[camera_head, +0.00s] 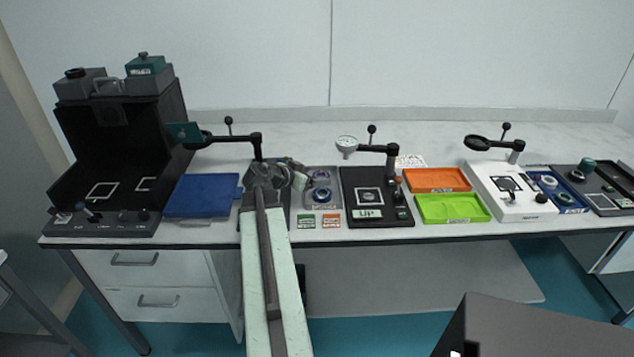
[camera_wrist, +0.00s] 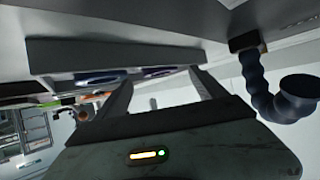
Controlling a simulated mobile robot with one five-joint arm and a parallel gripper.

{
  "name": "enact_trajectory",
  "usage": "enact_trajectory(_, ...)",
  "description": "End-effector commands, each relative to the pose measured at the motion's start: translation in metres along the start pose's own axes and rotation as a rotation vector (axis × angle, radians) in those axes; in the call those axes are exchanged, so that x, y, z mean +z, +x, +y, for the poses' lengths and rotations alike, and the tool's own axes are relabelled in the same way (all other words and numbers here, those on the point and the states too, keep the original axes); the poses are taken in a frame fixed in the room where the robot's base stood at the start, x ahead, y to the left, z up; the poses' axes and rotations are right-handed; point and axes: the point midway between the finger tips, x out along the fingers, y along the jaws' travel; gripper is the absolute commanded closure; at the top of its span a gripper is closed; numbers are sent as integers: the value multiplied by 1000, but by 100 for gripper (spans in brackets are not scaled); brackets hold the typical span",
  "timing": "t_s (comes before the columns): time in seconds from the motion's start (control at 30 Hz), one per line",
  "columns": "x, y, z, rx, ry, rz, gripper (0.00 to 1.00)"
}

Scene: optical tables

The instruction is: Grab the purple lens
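The purple lens (camera_head: 320,175) sits at the back of a small grey holder on the bench, with a second, bluish lens (camera_head: 322,194) in front of it. In the wrist view the purple lens (camera_wrist: 159,72) shows as a thin purple rim between my fingertips, and the bluish lens (camera_wrist: 98,79) lies to its left. My gripper (camera_wrist: 162,78) is open, its two fingers apart and pointing at the holder. In the head view my gripper (camera_head: 300,177) is just left of the purple lens. Whether a finger touches the lens cannot be told.
A black stand with a magnifier arm (camera_head: 378,147) is right of the holder (camera_head: 322,206). Another magnifier arm (camera_head: 225,138) rises behind my arm. A blue tray (camera_head: 201,194) lies left; orange (camera_head: 437,179) and green (camera_head: 453,208) trays lie right.

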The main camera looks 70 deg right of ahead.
Motion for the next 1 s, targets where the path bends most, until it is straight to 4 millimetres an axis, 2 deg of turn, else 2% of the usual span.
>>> enact_trajectory(0.03,9,4,5,16,2,-26,21)
enact_trajectory(0.07,9,5,5,16,2,-26,28)
enact_trajectory(0.3,9,6,6,18,3,-26,94)
enact_trajectory(0.77,8,4,5,16,4,-26,96)
enact_trajectory(0.97,-2,-3,4,12,3,-25,96)
enact_trajectory(1.0,-5,-4,3,11,3,-24,100)
